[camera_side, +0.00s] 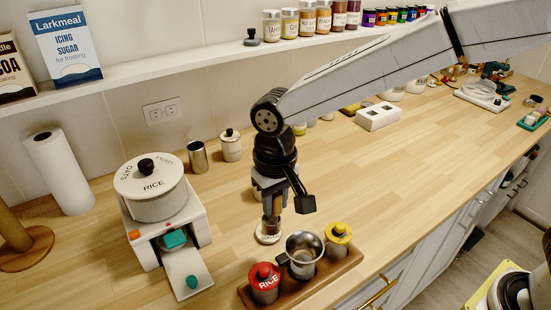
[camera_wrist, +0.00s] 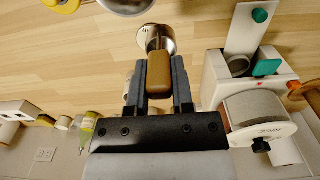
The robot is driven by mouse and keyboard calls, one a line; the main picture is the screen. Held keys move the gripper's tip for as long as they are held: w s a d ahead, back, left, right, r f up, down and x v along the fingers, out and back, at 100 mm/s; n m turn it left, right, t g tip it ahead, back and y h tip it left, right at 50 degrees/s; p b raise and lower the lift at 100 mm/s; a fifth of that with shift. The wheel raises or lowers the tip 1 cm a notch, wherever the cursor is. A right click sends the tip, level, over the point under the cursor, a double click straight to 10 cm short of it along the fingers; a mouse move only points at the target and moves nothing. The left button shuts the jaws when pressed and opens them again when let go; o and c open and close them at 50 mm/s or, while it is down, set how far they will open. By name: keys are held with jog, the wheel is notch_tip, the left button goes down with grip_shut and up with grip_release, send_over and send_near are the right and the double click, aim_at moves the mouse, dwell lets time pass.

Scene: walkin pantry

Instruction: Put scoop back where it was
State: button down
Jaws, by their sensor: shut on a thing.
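My gripper (camera_side: 271,190) points down over the counter and is shut on the scoop; its fingers also show in the wrist view (camera_wrist: 159,85). The scoop has a brown wooden handle (camera_wrist: 158,73) between the fingers and a round metal end (camera_wrist: 156,38) beyond it. In the side view the scoop's pale round lower end (camera_side: 268,233) is close to the counter, just behind the wooden tray; I cannot tell whether it touches.
A white dispenser (camera_side: 139,243) with a rice and oats drum (camera_side: 152,191) stands left, its drawer (camera_side: 187,272) pulled out. A metal tin (camera_side: 198,157) and a lidded jar (camera_side: 230,146) stand behind. A paper roll (camera_side: 58,172) is far left. The counter right of my gripper is clear.

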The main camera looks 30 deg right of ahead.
jog(key=w+a+f, duration=0.2)
jog(key=w+f, duration=0.3)
jog(key=f, duration=0.1)
jog(key=shift+w+a, duration=0.3)
jog(key=shift+a, duration=0.05)
jog(key=shift+f, duration=0.1)
jog(key=shift+w+a+f, duration=0.1)
jog(key=shift+w+f, duration=0.1)
jog(key=shift+f, duration=1.6)
jog(key=shift+f, duration=0.1)
jog(key=shift+c, duration=2.4)
grip_release()
